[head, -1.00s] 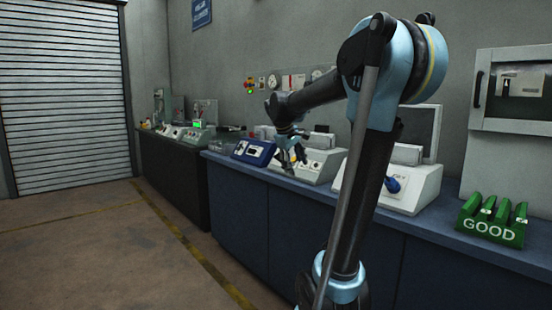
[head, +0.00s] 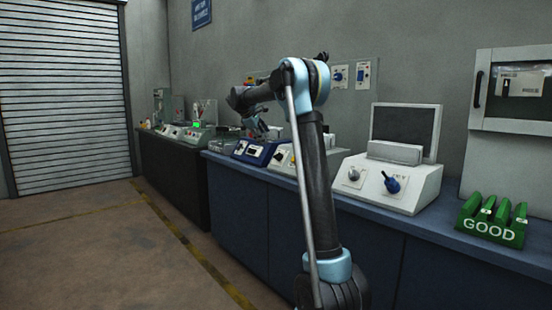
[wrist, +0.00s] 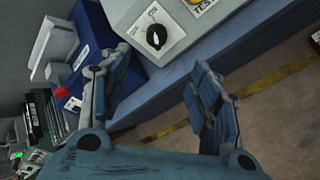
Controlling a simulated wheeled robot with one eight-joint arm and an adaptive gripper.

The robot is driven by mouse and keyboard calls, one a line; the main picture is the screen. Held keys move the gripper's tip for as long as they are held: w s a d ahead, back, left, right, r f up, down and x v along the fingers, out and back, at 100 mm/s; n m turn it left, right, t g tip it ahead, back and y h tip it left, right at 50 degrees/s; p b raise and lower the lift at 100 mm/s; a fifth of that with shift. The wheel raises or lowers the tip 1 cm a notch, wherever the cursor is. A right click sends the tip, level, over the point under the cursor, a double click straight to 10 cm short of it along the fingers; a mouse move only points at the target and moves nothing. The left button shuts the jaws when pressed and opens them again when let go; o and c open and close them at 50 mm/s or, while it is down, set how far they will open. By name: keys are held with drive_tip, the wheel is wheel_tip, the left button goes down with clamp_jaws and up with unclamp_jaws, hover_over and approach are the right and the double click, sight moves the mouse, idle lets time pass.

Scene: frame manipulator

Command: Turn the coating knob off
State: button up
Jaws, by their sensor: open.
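A black knob (wrist: 156,36) with a pointer on a white plate shows in the wrist view, on the sloped front of a light machine; its label is too small to read surely. In the head view a dark knob (head: 280,156) shows just left of my arm on the white machine there, partly hidden by the arm. My gripper (wrist: 161,66) is open and empty, its two blue fingers spread either side below the knob and apart from it. In the head view my gripper (head: 261,126) is small, above the counter by the blue box.
A blue box (head: 254,152) sits left of the machine. A green GOOD rack (head: 492,220) is at far right. The floor (head: 120,250) in front is clear.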

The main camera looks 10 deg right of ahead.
sight(277, 154)
drive_tip(key=x, duration=1.7)
drive_tip(key=shift+w+a+f, duration=0.1)
drive_tip(key=shift+w+f, duration=0.05)
drive_tip(key=shift+w, duration=0.3)
drive_tip(key=c, duration=1)
